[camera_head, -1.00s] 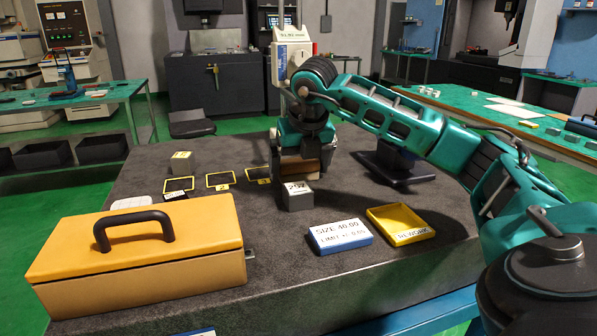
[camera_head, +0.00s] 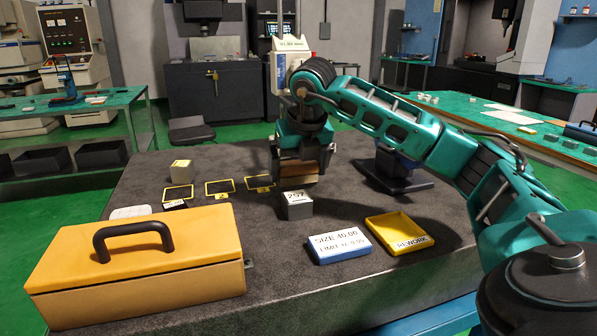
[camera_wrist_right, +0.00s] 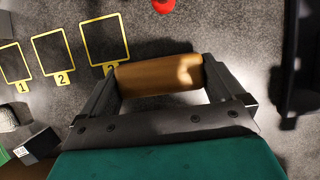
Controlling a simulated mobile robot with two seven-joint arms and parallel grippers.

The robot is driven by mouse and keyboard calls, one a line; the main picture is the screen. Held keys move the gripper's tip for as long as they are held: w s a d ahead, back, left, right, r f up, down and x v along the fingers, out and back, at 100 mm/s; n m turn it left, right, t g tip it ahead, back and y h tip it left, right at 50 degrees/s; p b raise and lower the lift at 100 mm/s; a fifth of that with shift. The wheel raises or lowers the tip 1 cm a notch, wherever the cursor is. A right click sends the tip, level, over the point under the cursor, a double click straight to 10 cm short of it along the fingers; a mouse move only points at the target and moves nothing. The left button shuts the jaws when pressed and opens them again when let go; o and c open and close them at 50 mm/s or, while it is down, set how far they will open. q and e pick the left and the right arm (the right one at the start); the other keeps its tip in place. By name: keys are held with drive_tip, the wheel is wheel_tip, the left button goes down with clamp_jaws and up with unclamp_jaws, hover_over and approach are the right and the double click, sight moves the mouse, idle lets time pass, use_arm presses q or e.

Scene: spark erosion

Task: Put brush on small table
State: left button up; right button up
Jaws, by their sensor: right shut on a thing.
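My right gripper (camera_head: 301,178) is shut on the brush, whose brown wooden body (camera_head: 311,179) shows between the fingers behind the 297 block. In the right wrist view the brush (camera_wrist_right: 160,77) spans between the two fingers; its bristles cannot be made out. The gripper is over the dark stone-topped table (camera_head: 270,255); whether the brush touches the top cannot be told. No table that is clearly the small one stands out; a green-topped table (camera_head: 75,105) is at the left and another (camera_head: 500,125) at the right. My left gripper is not in view.
A grey 297 block (camera_head: 297,206) stands just in front of the gripper. A yellow toolbox (camera_head: 140,260), a blue-white size sign (camera_head: 340,245) and a yellow REWORK tray (camera_head: 399,234) are nearer. A dark stand (camera_head: 394,170) is right of the gripper.

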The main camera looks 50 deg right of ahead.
wheel_tip(320, 180, up, 11)
drive_tip(key=p, duration=0.3)
wheel_tip(320, 180, up, 7)
drive_tip(key=p, duration=0.3)
hover_over(298, 163)
use_arm(q)
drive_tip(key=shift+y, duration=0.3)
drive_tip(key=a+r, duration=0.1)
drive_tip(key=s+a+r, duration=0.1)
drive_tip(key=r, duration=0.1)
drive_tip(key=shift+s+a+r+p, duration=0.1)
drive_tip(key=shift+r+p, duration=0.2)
drive_tip(key=shift+p, duration=0.05)
use_arm(e)
drive_tip(key=shift+r, duration=0.4)
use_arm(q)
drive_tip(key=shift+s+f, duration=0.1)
use_arm(e)
drive_tip(key=shift+s, duration=0.15)
